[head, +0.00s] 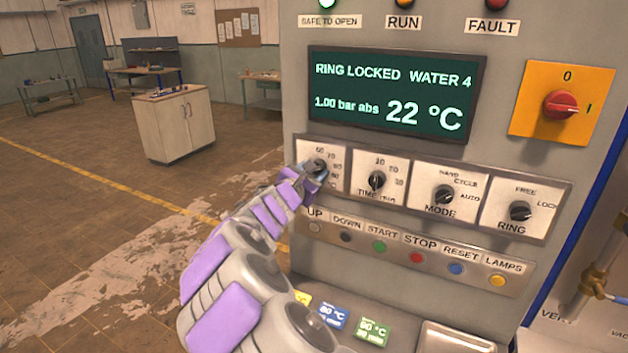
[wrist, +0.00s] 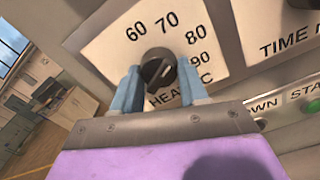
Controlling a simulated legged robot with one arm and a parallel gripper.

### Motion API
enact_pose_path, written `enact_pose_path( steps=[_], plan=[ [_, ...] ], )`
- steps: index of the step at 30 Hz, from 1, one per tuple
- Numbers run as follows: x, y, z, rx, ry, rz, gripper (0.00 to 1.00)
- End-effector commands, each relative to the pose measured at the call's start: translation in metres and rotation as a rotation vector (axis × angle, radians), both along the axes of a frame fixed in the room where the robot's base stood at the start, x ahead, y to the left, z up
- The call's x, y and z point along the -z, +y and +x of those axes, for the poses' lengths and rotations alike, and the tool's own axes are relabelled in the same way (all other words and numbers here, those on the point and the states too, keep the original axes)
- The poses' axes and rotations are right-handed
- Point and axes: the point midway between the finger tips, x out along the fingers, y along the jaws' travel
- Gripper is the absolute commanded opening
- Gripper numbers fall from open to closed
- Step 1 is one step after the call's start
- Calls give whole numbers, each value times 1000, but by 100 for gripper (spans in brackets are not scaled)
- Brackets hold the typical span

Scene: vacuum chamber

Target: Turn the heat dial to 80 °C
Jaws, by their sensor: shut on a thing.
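The heat dial (wrist: 158,70) is a round black knob on a white plate marked 60, 70, 80 and 90. In the wrist view my gripper (wrist: 160,84) has one blue-grey finger on each side of the knob and is shut on it. A pale line shows on the knob's face, but I cannot tell clearly which number it points to. In the head view the heat dial (head: 319,164) is at the left end of the dial row, partly covered by my gripper (head: 312,171). The display (head: 395,95) reads 22 °C, 1.00 bar abs, RING LOCKED, WATER 4.
The time dial (head: 376,180), mode dial (head: 444,194) and ring dial (head: 520,211) sit to the right. A row of push buttons (head: 416,257) runs close below. A red switch (head: 560,104) is at the upper right. Open floor lies left of the panel.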

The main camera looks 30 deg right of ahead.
Motion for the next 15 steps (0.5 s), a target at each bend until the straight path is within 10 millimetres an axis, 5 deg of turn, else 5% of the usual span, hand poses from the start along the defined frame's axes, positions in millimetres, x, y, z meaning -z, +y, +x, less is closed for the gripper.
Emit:
enact_pose_path(
  steps=[15],
  plan=[
    [2,0,1,-1,-222,177,13]
  ],
)
